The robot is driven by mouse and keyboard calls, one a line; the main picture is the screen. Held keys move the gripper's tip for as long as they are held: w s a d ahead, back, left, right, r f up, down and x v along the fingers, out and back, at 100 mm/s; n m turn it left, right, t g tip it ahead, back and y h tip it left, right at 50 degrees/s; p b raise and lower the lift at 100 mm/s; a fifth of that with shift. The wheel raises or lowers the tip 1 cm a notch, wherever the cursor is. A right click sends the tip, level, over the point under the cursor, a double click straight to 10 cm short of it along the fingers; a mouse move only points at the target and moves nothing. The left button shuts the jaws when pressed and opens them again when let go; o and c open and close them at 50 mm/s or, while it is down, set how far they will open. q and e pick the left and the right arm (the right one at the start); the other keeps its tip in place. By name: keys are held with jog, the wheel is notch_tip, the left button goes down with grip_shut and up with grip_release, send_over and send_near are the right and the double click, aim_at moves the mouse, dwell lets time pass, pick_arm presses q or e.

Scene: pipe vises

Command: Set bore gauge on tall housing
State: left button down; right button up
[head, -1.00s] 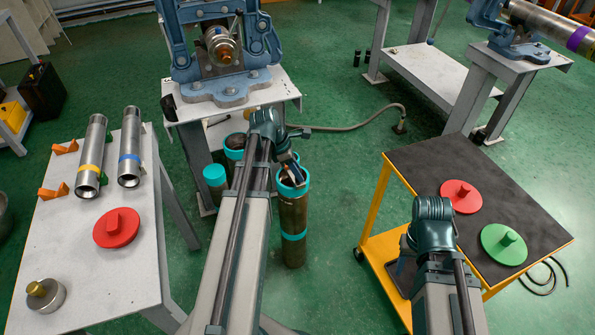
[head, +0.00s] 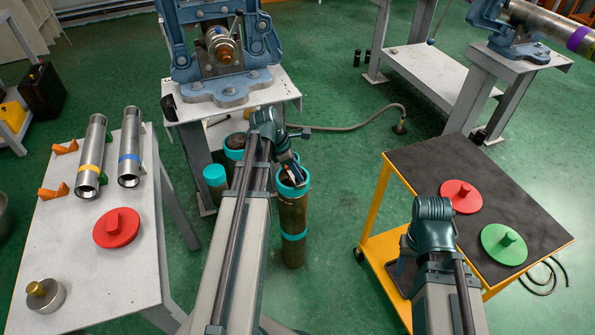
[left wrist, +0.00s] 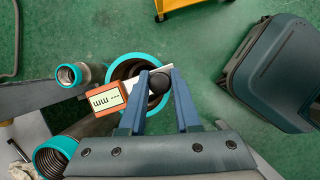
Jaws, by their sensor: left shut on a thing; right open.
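The tall housing (head: 293,215) is a dark cylinder with a teal rim and a teal band, upright on the floor. Its open mouth with the teal rim (left wrist: 112,66) shows in the left wrist view. My left gripper (head: 295,177) is over this mouth. In the left wrist view its blue fingers (left wrist: 160,85) are shut on the black knob of the bore gauge. The gauge has an orange box with a display (left wrist: 103,98) and a pale bar across the mouth. I cannot tell whether it touches the rim. My right gripper (head: 399,277) is open beside the yellow cart, partly hidden.
Two other teal-rimmed cylinders stand close by: a short one (head: 215,183) and another (head: 235,146). A vise stand (head: 230,110) is behind them. A white table (head: 75,250) is at left; a dark-topped cart (head: 420,160) is at right.

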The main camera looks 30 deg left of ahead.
pick_arm(q)
jog(key=shift+f+b, duration=0.35)
jog(key=c, duration=0.5)
grip_release()
jog(key=shift+c, duration=0.2)
jog(key=shift+r, duration=0.2)
jog(key=shift+r+p, duration=3.35)
jog(key=shift+p, duration=0.15)
